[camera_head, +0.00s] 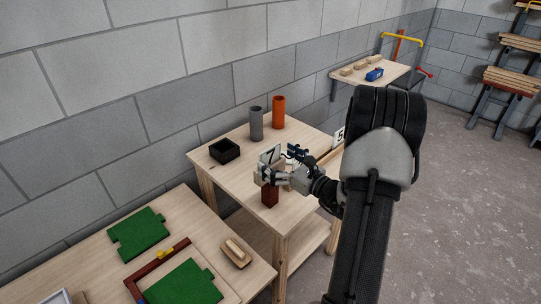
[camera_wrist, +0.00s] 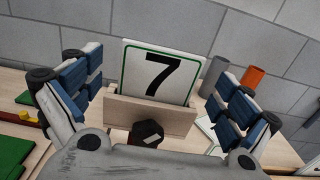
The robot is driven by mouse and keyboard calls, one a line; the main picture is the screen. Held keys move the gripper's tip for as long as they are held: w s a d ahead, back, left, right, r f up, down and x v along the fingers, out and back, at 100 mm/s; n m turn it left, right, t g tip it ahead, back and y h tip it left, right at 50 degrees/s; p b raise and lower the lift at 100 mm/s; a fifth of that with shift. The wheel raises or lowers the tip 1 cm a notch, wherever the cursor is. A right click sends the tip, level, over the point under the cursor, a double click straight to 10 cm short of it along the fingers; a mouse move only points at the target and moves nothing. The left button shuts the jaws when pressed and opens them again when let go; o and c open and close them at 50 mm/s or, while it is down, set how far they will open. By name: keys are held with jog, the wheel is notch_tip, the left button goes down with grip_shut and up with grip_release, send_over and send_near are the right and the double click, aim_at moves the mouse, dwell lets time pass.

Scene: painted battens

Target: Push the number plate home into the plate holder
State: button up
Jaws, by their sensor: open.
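The number plate (camera_head: 270,155) is white with a green border and a black 7. In the wrist view the plate (camera_wrist: 158,72) stands in the slot of a pale wooden plate holder (camera_wrist: 182,121). The holder's front board hides the plate's lower edge, so I cannot tell how deep it sits. My gripper (camera_head: 273,176) is open, with a blue-padded finger on each side of the plate and holder. The fingers look apart from the plate. A dark red post (camera_head: 270,196) shows below the gripper in the head view.
On the same table stand a black open box (camera_head: 224,151), a grey cylinder (camera_head: 256,124) and an orange cylinder (camera_head: 278,112). Another plate marked 5 (camera_head: 340,136) is partly hidden behind my arm. A lower table at front left holds green pieces (camera_head: 139,233) and a wooden brush-like block (camera_head: 236,252).

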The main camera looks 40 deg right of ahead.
jog(key=s, duration=0.9)
jog(key=shift+d, duration=0.35)
